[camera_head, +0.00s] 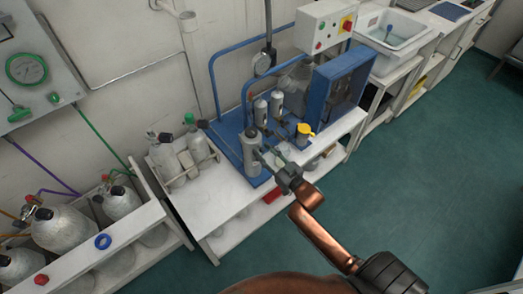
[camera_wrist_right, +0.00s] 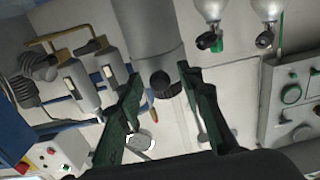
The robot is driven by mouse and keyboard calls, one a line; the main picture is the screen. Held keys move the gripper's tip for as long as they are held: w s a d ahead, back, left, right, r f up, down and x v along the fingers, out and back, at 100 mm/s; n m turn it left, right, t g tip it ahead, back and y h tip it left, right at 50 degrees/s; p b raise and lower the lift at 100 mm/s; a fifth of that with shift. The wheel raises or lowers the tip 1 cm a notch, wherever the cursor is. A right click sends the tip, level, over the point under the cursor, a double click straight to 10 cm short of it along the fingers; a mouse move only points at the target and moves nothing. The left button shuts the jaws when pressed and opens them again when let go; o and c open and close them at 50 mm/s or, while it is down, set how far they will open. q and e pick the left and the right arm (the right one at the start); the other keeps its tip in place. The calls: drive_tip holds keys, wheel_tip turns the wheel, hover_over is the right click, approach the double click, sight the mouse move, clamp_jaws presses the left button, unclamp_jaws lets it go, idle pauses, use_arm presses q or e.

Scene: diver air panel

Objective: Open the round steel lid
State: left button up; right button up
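A grey steel cylinder (camera_head: 250,155) stands upright at the front of the blue stand on the white bench; its round top (camera_head: 250,134) appears to be the steel lid and looks closed. My right gripper (camera_head: 271,155) is just right of the cylinder, near its upper part. In the right wrist view the cylinder (camera_wrist_right: 150,35) comes in from the top, with a black round knob (camera_wrist_right: 165,84) near its end. The open green fingers of my right gripper (camera_wrist_right: 162,90) lie either side of this knob; contact cannot be told. My left gripper is not in view.
Two small steel canisters (camera_head: 268,107) and a yellow-topped cup (camera_head: 303,133) stand close behind the gripper. A blue cabinet (camera_head: 340,85) is right of them. Gas cylinders (camera_head: 65,229) stand in a white rack at left. Green floor (camera_head: 430,160) is clear at right.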

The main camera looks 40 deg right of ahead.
drive_tip(key=shift+w, duration=0.5)
clamp_jaws()
idle(0.4)
